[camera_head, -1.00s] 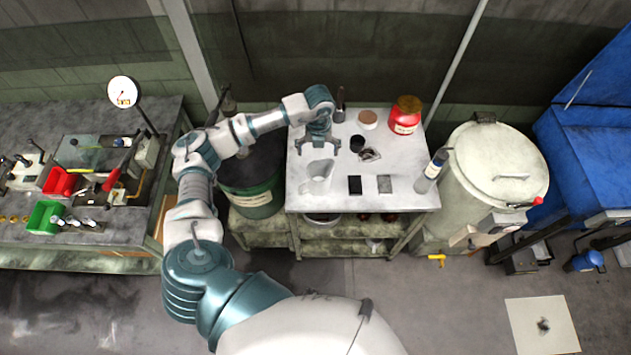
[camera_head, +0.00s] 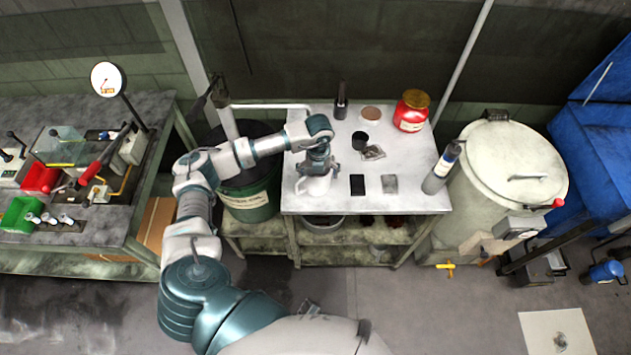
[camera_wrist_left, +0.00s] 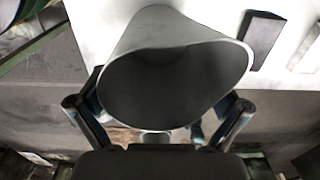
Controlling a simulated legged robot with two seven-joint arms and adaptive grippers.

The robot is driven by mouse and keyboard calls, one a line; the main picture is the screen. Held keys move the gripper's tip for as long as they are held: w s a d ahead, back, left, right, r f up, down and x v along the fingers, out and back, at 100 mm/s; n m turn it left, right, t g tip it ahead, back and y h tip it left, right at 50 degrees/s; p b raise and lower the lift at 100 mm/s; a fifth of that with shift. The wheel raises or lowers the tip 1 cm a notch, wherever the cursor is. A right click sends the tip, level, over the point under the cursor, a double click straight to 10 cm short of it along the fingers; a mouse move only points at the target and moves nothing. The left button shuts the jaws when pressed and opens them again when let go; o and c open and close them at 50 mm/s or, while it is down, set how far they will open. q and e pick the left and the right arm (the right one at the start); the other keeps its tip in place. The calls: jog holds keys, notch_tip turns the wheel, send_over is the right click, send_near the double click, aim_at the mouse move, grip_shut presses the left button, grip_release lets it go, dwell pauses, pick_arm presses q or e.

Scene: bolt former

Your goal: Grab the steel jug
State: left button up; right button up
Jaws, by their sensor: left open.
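The steel jug (camera_head: 314,186) stands on the white-topped table (camera_head: 420,203), near its front left part. In the left wrist view the jug (camera_wrist_left: 175,85) fills the middle, its wide open mouth facing the camera. My left gripper (camera_head: 316,170) is over the jug in the head view and hides part of it. In the left wrist view my left gripper (camera_wrist_left: 158,112) is open, with one finger on each side of the jug's rim. I cannot tell whether the fingers touch it. My right gripper is not in view.
A black block (camera_head: 357,185) and a grey block (camera_head: 389,184) lie right of the jug. A black cup (camera_head: 359,140), red jar (camera_head: 411,112) and dark bottle (camera_head: 341,101) stand behind. A spray can (camera_head: 441,168) is at the right edge. A green bin (camera_head: 250,200) stands left.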

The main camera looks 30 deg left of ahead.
pick_arm(q)
jog(key=shift+d+f, duration=0.15)
jog(key=shift+f, duration=0.05)
jog(key=shift+a, duration=0.2)
jog(key=shift+c, duration=1.2)
jog(key=shift+a+f, duration=0.1)
jog(key=shift+a, duration=0.1)
jog(key=c, duration=0.8)
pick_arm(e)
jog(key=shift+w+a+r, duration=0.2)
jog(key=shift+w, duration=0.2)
pick_arm(q)
jog(key=shift+d, duration=0.15)
